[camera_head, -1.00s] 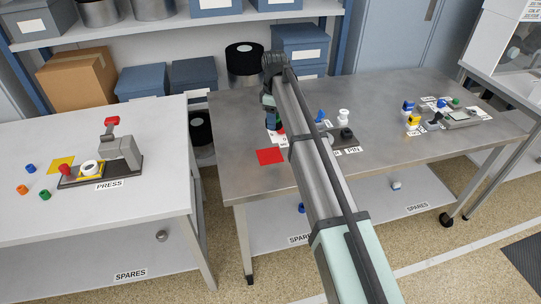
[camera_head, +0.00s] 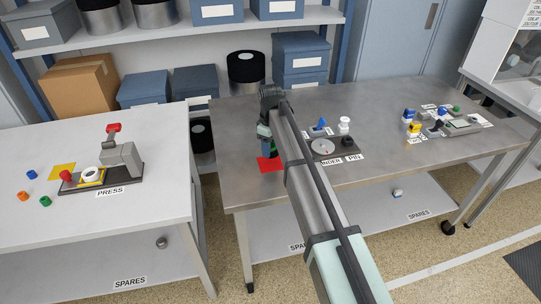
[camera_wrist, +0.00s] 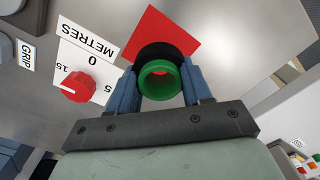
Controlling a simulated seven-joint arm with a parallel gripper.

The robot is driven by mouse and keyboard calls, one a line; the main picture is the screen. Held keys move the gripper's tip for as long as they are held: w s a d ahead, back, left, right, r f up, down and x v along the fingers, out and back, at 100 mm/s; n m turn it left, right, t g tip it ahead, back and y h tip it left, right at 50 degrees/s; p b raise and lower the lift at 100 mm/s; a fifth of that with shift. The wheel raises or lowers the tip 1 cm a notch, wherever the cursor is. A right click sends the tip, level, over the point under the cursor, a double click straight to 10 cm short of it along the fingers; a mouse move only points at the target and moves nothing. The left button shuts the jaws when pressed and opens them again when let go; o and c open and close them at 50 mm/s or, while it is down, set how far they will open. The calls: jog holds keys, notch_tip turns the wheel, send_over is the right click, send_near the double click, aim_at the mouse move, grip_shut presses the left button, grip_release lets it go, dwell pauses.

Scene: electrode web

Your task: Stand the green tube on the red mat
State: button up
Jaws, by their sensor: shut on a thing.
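The green tube (camera_wrist: 159,80) is between the blue fingers of my gripper (camera_wrist: 162,90) in the wrist view, its open end facing the camera. My gripper is shut on it. A black shape shows just beyond the tube, and the red mat (camera_wrist: 152,30) lies behind that, partly covered. In the head view my gripper (camera_head: 268,148) is at the red mat (camera_head: 266,168), with a bit of green tube (camera_head: 274,148) showing beside the arm. Whether the tube touches the mat cannot be told.
A dial plate marked METRES (camera_wrist: 88,50) with a red knob (camera_wrist: 78,87) is beside the gripper in the wrist view. A dark base with a round grey disc (camera_head: 323,147) stands right of the arm. The bench left of the mat is clear.

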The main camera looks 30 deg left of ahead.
jog(key=shift+f, duration=2)
jog(key=shift+f, duration=0.1)
jog(key=o, duration=1.2)
notch_tip(320, 180, up, 12)
jog(key=shift+r, duration=0.15)
jog(key=shift+w, duration=0.1)
